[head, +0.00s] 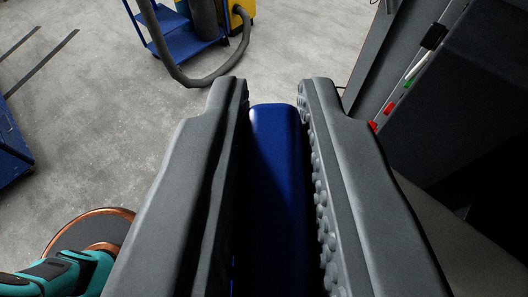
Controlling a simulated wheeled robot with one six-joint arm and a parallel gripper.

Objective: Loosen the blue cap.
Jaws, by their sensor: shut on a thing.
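My gripper (273,92) fills the middle of the head view, its two grey fingers reaching away from me. The fingers are shut on the blue cap (277,160), a smooth dark blue piece with rounded far corners. Its far end lies a little short of the fingertips. The right finger's inner face has rows of round knobs. The near part of the cap is in shadow, and whatever it sits on is hidden. I cannot tell whether it is turned.
A teal and black power tool with a round, copper-rimmed disc (75,222) is at lower left. A blue cart (185,40) with a grey hose stands on the grey floor (110,120) beyond. A dark panel (470,90) with red and green clips is close on the right.

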